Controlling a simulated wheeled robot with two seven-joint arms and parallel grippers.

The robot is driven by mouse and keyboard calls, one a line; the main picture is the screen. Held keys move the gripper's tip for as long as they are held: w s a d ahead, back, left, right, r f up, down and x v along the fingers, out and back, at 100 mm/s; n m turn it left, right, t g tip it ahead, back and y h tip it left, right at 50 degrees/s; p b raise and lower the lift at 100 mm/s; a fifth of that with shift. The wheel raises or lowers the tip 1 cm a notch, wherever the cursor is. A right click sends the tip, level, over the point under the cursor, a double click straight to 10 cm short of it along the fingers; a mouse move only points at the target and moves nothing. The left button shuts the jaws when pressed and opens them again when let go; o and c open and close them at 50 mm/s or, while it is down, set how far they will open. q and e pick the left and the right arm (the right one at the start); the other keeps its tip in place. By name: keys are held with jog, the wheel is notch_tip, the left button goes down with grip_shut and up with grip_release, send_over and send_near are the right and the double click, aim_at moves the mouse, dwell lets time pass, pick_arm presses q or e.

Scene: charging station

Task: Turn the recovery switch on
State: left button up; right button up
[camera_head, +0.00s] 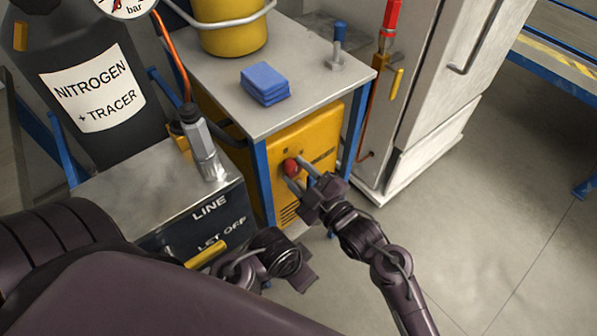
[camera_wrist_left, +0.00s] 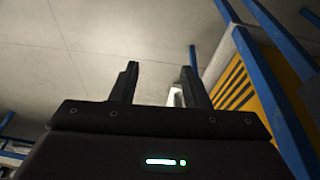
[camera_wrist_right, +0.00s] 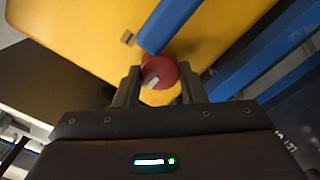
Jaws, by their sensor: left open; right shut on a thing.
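The recovery switch is a round red knob (camera_head: 290,166) with a pale mark, on the front of the yellow machine (camera_head: 262,160) under the metal-topped table. My right gripper (camera_head: 292,177) is at the knob, its fingers on either side of it. In the right wrist view the red knob (camera_wrist_right: 160,72) sits between the fingertips of my right gripper (camera_wrist_right: 160,85), which is shut on it.
Blue table legs (camera_head: 262,185) flank the yellow panel closely. Blue folded cloths (camera_head: 264,82) and a yellow bucket (camera_head: 232,30) stand on the tabletop. A black nitrogen cylinder (camera_head: 95,130) and a metal box marked LINE (camera_head: 150,185) are at left. Floor at right is clear.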

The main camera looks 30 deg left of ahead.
jog(key=shift+r+m+p, duration=0.1)
jog(key=shift+m+p, duration=0.35)
jog(key=shift+m, duration=0.05)
jog(key=shift+m+p, duration=0.8)
jog(key=shift+m, duration=0.3)
pick_arm(q)
jog(key=a+f+n+g+y+p, duration=0.1)
jog(key=a+f, duration=0.2)
jog(key=f, duration=0.2)
jog(key=shift+s+a+f+g+p, duration=0.2)
jog(key=shift+f+g+p, duration=0.1)
jog(key=shift+p, duration=0.1)
pick_arm(e)
jog(key=shift+m, duration=1.7)
jog(key=o, duration=1)
